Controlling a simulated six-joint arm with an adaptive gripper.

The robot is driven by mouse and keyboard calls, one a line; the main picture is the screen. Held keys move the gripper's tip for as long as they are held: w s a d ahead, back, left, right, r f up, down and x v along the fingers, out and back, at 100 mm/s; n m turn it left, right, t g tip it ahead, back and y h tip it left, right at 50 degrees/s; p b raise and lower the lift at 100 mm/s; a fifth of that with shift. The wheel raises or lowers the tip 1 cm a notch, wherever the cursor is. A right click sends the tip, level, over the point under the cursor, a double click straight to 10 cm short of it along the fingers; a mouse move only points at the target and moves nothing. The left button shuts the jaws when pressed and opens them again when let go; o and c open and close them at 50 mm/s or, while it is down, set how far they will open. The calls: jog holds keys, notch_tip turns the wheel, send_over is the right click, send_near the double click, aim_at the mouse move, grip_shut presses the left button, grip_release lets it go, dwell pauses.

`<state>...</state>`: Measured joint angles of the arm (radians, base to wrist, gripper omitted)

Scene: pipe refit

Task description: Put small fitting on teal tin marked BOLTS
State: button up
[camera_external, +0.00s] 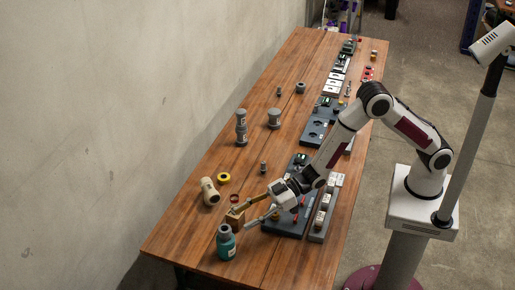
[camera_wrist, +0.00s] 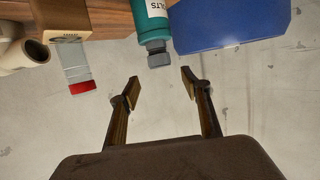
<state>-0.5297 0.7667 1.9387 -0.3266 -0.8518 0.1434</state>
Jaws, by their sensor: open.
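The teal tin (camera_external: 227,246) stands upright near the table's front left end. In the wrist view the teal tin (camera_wrist: 150,22) shows the label letters "LTS". A small dark grey fitting (camera_wrist: 158,58) sits at the tin's top end, in line with it and seemingly touching it. It also shows as a grey piece on the tin in the external view (camera_external: 224,230). My gripper (camera_wrist: 162,88) is open, with nothing between its fingers, a short way off the fitting. In the external view my gripper (camera_external: 239,219) is above the table just behind the tin.
A wooden block (camera_external: 235,217) stands behind the tin, close to my fingers. A cream pipe piece (camera_external: 209,191) and a yellow ring (camera_external: 223,178) are farther back. Dark trays (camera_external: 284,222) line the table's right side. A blue box-like object (camera_wrist: 230,25) shows in the wrist view.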

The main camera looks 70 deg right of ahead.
jog(key=shift+v, duration=1.7)
jog(key=s+d+r+m+h, duration=0.25)
jog(key=d+r, duration=0.25)
jog(key=d, duration=0.3)
jog(key=s+d+r+m+h, duration=0.1)
jog(key=d+r+h, duration=0.3)
jog(key=d, duration=0.5)
jog(key=s+d+r+m+h, duration=0.1)
jog(key=s+d+r, duration=0.1)
jog(key=d+r, duration=0.45)
jog(key=s+d+m+g+h, duration=0.1)
jog(key=s+d, duration=0.4)
jog(key=s, duration=0.4)
jog(key=s+d+m+g+h, duration=0.1)
jog(key=s+d+m+g, duration=0.1)
jog(key=s+d, duration=0.4)
jog(key=s+d+m+g+h, duration=0.1)
jog(key=s+d, duration=0.4)
jog(key=s, duration=0.9)
jog(key=shift+g, duration=0.4)
jog(key=shift+d+r+m, duration=0.1)
jog(key=shift+d+m, duration=0.05)
jog(key=shift+m, duration=0.1)
